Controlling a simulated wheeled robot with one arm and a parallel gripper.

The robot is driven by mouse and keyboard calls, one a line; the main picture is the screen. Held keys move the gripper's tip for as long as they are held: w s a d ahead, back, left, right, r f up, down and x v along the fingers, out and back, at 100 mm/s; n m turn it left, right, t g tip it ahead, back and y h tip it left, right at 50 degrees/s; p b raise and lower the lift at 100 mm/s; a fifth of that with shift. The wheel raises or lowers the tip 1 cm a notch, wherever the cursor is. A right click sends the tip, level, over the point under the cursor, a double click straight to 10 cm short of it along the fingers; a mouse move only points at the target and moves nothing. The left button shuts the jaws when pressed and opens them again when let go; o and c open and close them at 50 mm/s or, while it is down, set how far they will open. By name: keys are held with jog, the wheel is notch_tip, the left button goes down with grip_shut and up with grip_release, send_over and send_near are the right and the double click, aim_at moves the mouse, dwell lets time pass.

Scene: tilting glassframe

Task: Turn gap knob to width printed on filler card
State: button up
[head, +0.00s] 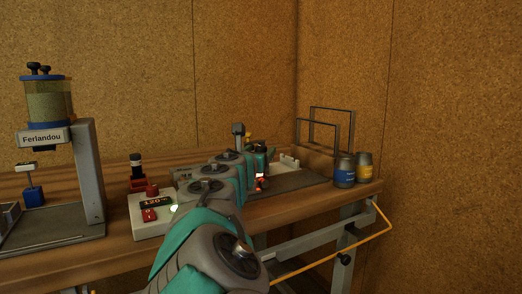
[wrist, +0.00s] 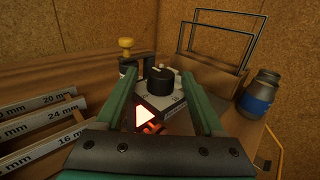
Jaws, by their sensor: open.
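The gap knob, a round black knob with a pale mark on top (wrist: 160,80), sits on a light grey block with scale marks in the wrist view. My gripper (wrist: 160,73) is open, its two green fingers on either side of the knob; I cannot tell whether they touch it. In the head view my arm hides most of the knob's fixture, and my gripper (head: 262,160) is small there. A small white card (head: 25,166) stands over a blue block at the left; its print is too small to read. No width is legible on it.
Grey bars marked 20 mm (wrist: 58,98), 24 mm and 16 mm lie left. Dark frames stand in a wooden rack (wrist: 214,75). A blue-labelled jar (head: 345,172) and yellow-labelled jar (head: 365,166) stand right. A Ferlandou hopper (head: 47,100) and control box (head: 150,212) are left.

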jog(key=shift+w+d, duration=0.2)
jog(key=shift+w, duration=0.55)
jog(key=shift+c, duration=0.2)
grip_shut()
